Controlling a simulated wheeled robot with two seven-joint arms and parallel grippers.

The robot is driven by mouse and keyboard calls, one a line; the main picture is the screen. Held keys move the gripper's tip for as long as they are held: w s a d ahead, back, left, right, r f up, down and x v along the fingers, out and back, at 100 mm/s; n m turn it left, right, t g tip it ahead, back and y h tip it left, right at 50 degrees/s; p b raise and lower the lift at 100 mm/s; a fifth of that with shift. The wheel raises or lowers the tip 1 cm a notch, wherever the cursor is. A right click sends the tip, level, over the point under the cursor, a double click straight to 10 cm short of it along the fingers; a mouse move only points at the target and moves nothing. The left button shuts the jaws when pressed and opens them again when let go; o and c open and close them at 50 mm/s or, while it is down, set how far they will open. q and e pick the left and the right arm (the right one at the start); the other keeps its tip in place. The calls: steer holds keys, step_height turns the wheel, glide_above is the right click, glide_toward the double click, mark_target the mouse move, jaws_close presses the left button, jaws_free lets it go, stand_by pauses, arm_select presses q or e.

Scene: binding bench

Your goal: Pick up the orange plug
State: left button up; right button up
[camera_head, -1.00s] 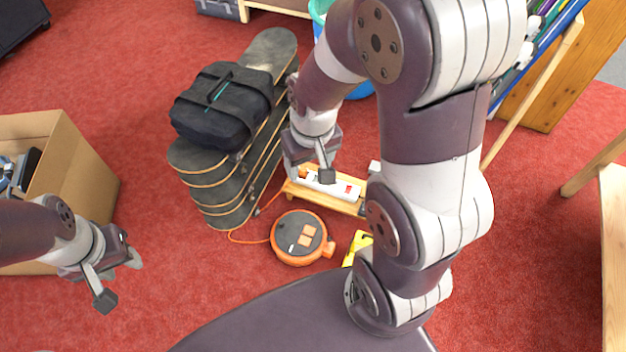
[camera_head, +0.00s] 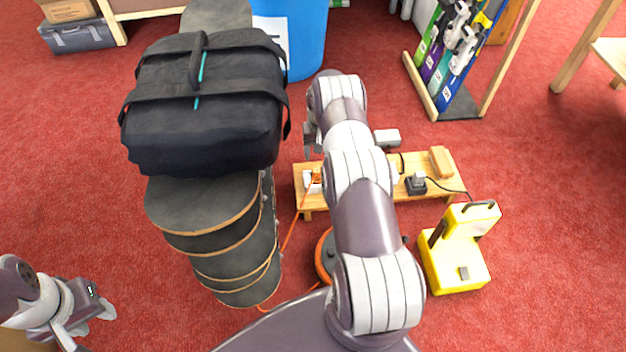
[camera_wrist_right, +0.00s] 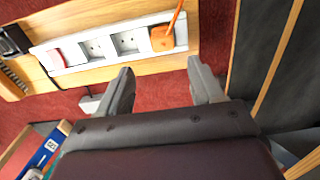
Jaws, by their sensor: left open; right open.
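The orange plug (camera_wrist_right: 163,38) sits in the right end of a white power strip (camera_wrist_right: 86,55) in the right wrist view, with an orange cord rising from it. In the head view the plug (camera_head: 317,178) is a small orange patch at the strip's left end, partly hidden near my right arm. My right gripper (camera_wrist_right: 163,84) is open and empty, with its fingers apart and pointing toward the strip; the plug lies beyond them, not between them. Its fingers are mostly hidden in the head view. My left gripper (camera_head: 93,325) is open and empty at the lower left.
The strip lies on a low wooden bench (camera_head: 440,187) with a black plug (camera_head: 416,184). Stacked skateboards (camera_head: 190,212) bearing a black bag (camera_head: 205,110) stand close left. An orange cable reel (camera_head: 324,262) is partly behind my arm. A yellow device (camera_head: 455,255) stands right.

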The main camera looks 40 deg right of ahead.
mark_target(318, 170)
step_height(318, 170, down, 3)
steer(key=shift+f+b, duration=0.15)
steer(key=shift+b, duration=0.3)
steer(key=f+b, duration=0.2)
steer(key=f, duration=0.1)
steer(key=f+b, duration=0.2)
steer(key=shift+a+f, duration=0.2)
steer(key=shift+a, duration=0.1)
steer(key=shift+r, duration=0.2)
steer(key=shift+c, duration=0.3)
arm_select(q)
step_height(318, 170, down, 6)
steer(key=shift+r, duration=0.2)
arm_select(e)
steer(key=c, duration=0.9)
